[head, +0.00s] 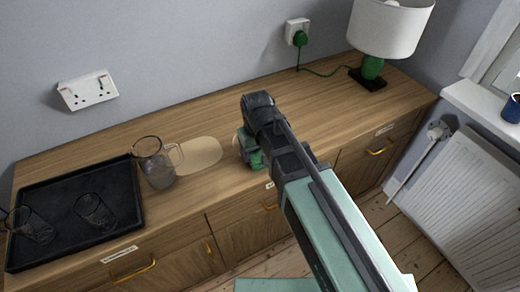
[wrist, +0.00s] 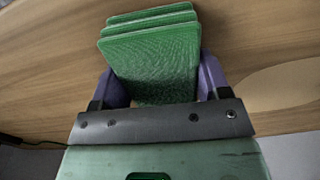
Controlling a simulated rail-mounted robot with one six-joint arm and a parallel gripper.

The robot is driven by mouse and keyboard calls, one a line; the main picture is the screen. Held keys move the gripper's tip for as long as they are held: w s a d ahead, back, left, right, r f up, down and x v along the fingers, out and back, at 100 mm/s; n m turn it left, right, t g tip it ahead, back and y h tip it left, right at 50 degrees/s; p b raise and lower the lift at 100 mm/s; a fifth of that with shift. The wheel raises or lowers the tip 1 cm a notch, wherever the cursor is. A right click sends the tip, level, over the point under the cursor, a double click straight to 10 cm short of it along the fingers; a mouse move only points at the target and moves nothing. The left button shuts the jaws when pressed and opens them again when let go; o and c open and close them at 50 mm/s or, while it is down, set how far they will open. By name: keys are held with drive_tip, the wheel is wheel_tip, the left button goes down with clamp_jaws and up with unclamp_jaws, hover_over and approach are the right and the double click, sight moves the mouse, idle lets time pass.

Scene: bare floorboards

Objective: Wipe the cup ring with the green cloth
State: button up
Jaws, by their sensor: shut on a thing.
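The green cloth (wrist: 152,62) is folded in several layers between the two purple fingers of my gripper (wrist: 160,78) in the wrist view. My gripper (head: 249,146) is shut on it. In the head view only a little of the cloth (head: 255,160) shows below the gripper, low over the wooden sideboard top. I cannot tell whether the cloth touches the wood. I cannot make out a distinct cup ring in either view; my gripper and arm hide part of the top. A pale, flat, rounded patch (head: 199,156) lies left of the gripper.
A glass jug (head: 155,165) stands beside the pale patch. A black tray (head: 120,185) with glasses on it is at the left. A lamp (head: 388,30) stands at the back right, its green cord running to a wall socket. Wood behind the gripper is clear.

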drive_tip(key=shift+w+a, duration=0.95)
drive_tip(key=shift+w, duration=0.7)
drive_tip(key=shift+w+a, duration=0.9)
drive_tip(key=shift+w, duration=0.8)
drive_tip(key=shift+w+a, duration=0.95)
drive_tip(key=shift+w, duration=0.7)
wheel_tip(320, 180, up, 6)
drive_tip(key=p, duration=0.6)
drive_tip(key=shift+s, duration=0.1)
wheel_tip(320, 180, up, 3)
drive_tip(key=p, duration=0.3)
